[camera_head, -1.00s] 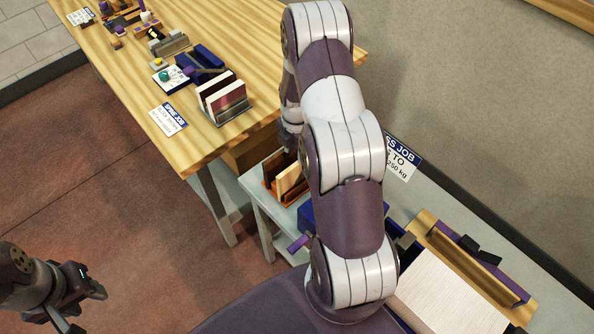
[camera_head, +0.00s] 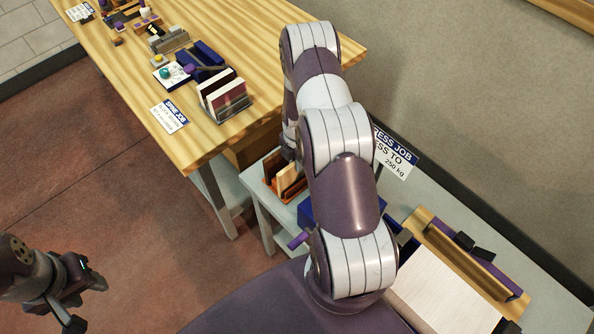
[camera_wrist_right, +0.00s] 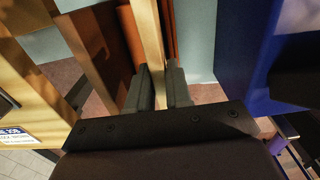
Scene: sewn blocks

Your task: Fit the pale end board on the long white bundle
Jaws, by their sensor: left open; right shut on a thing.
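The pale end board (camera_wrist_right: 148,32) stands on edge between the fingers of my right gripper (camera_wrist_right: 161,88), which is shut on it. In the head view the pale board (camera_head: 291,179) shows in an orange-brown rack (camera_head: 270,190), and my right arm hides most of the grip. I cannot tell whether the board still touches the rack. A long white bundle (camera_head: 442,288) lies at the lower right by a wooden frame, partly hidden by my arm. My left gripper (camera_head: 90,301) is open and empty at the lower left, over the floor.
A wooden table (camera_head: 190,130) at the back holds several small items and a rack of boards (camera_head: 224,97). A blue object (camera_wrist_right: 234,50) stands close to the right of my right gripper.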

